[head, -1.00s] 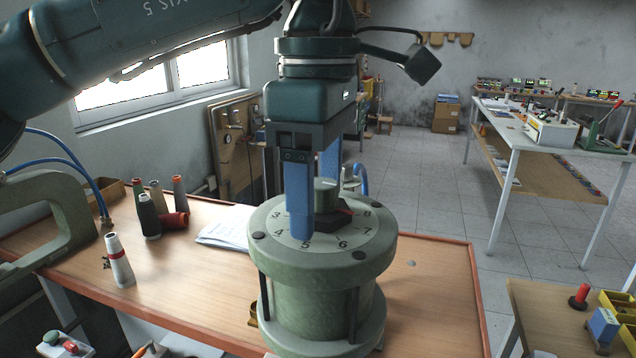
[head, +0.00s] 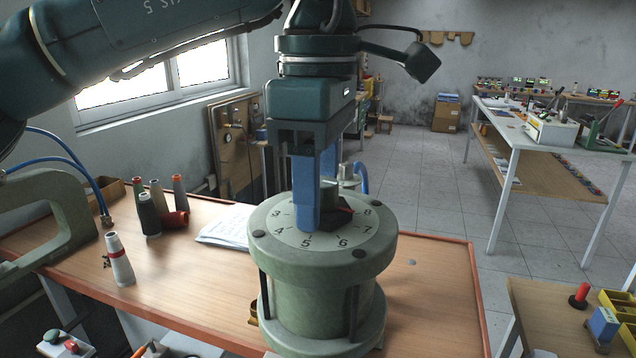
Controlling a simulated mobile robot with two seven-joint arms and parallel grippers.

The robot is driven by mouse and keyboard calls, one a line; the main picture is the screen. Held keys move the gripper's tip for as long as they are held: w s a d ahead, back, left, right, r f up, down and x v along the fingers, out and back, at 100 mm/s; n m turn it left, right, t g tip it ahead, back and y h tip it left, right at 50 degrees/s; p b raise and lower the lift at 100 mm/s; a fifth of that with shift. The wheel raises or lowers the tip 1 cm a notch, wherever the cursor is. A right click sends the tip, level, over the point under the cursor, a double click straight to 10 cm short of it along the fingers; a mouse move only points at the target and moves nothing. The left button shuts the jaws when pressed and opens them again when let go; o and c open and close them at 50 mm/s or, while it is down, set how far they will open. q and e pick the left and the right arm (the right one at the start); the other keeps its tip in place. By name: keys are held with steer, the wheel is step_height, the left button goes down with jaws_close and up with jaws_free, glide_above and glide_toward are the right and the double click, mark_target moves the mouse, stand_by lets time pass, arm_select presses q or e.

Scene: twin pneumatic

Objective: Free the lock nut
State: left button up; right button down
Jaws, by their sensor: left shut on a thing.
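A green cylindrical device (head: 322,310) stands upright on the wooden bench, with a numbered dial (head: 287,237) on its top face. At the dial's centre is a dark nut-like piece (head: 338,216) with a small red mark, below a grey-green cap; most of both is hidden behind a finger. I take the dark piece for the lock nut. My left gripper (head: 318,212) points straight down over the dial, its blue fingers shut on the centre piece. Whether they grip the dark piece, the cap or both is hidden. My right gripper is not in view.
Thread spools (head: 149,216), a white-and-red cone (head: 119,260) and papers (head: 226,227) lie on the bench (head: 190,285) to the left. A green C-shaped frame (head: 50,215) stands at far left. The floor to the right is open, with other tables beyond.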

arm_select(q)
steer(key=shift+n, duration=0.3)
steer(key=n, duration=0.5)
steer(key=shift+s+b, duration=0.1)
steer(key=shift+b, duration=0.3)
steer(key=n+b, duration=0.1)
steer(key=n, duration=0.5)
steer(key=shift+s, duration=0.1)
steer(key=shift+r, duration=0.1)
steer(key=o, duration=1)
step_height(320, 180, up, 13)
steer(key=p, duration=0.2)
